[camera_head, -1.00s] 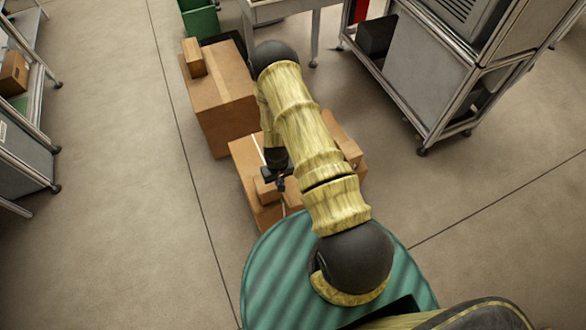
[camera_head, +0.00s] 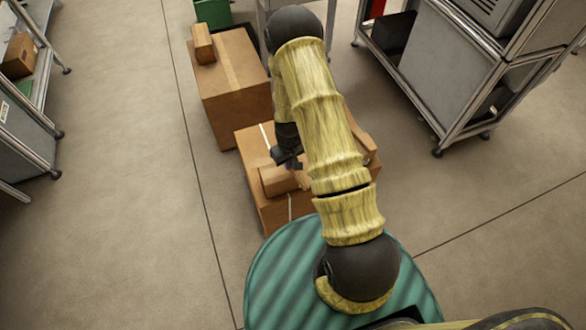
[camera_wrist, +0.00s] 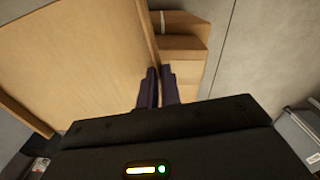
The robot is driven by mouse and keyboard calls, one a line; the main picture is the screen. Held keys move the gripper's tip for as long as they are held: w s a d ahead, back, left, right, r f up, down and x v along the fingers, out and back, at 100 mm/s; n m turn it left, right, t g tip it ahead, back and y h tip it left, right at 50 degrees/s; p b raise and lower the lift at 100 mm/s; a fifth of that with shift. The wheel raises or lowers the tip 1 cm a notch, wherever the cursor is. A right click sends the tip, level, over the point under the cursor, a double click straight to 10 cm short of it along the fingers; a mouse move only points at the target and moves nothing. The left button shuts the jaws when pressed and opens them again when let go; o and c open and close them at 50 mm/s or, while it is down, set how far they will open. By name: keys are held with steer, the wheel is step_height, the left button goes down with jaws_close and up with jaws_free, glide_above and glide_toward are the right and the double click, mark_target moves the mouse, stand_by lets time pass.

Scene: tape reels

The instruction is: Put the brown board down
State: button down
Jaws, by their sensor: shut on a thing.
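The brown board (camera_wrist: 75,50) is a large flat tan panel filling the left of the wrist view, its thin edge running down to the fingers. My gripper (camera_wrist: 159,87) is shut on that edge. In the head view my gripper (camera_head: 288,158) is low over a cardboard box (camera_head: 251,150), just behind a small box (camera_head: 278,181) on its top. My arm hides much of this spot, so I cannot tell whether the board touches anything.
A larger cardboard box (camera_head: 235,95) with a small carton (camera_head: 203,43) on top stands behind. A metal-framed cabinet (camera_head: 430,75) is at the right and a shelf rack (camera_head: 35,110) at the left.

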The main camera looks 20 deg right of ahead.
steer(key=b, duration=0.2)
steer(key=d+n+b, duration=0.1)
steer(key=b, duration=0.2)
steer(key=shift+w+f+n, duration=0.25)
steer(key=shift+f+n, duration=0.05)
steer(key=shift+f, duration=0.05)
steer(key=shift+s+d+r+n+b, duration=0.1)
steer(key=shift+d+r+n+b, duration=0.15)
steer(key=shift+b, duration=0.55)
steer(key=shift+r, duration=0.25)
step_height(320, 180, down, 7)
steer(key=b, duration=0.5)
steer(key=shift+b, duration=0.3)
steer(key=shift+f+b, duration=0.35)
steer(key=shift+f, duration=0.2)
steer(key=c, duration=1.5)
jaws_free()
